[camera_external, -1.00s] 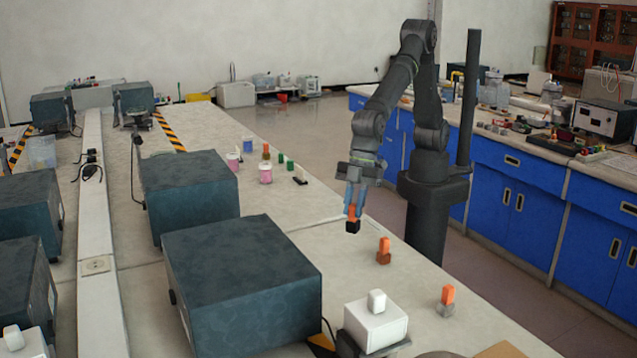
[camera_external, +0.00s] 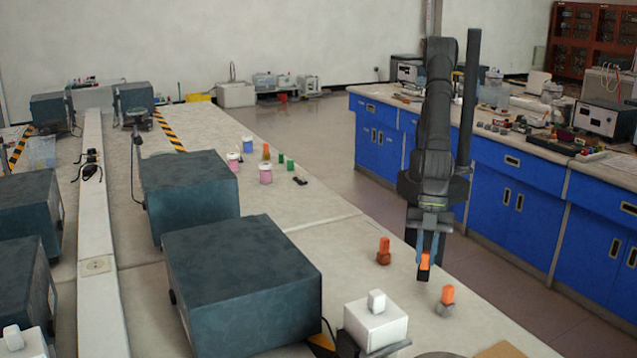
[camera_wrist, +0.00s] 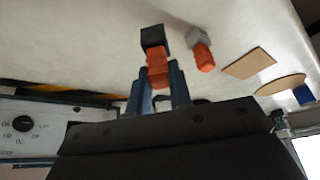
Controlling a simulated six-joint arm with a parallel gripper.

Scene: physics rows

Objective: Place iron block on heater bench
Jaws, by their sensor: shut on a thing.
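My gripper (camera_external: 426,254) has blue fingers and is shut on the orange top of a small black block (camera_external: 423,275), which I take for the iron block. The black block hangs upright above the light bench top, between a brown block with an orange top (camera_external: 383,258) and a grey block with an orange top (camera_external: 443,310). In the wrist view the black block (camera_wrist: 154,37) shows beyond the fingers, with the grey block (camera_wrist: 198,38) beside it. No heater bench is clearly marked; I cannot tell which surface it is.
A white box (camera_external: 375,328) stands at the front, with a round tan plate (camera_external: 435,355) and a square tan plate (camera_external: 500,350) at the bottom edge. Large dark boxes (camera_external: 240,280) fill the left. Jars (camera_external: 265,174) and small pieces stand farther back.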

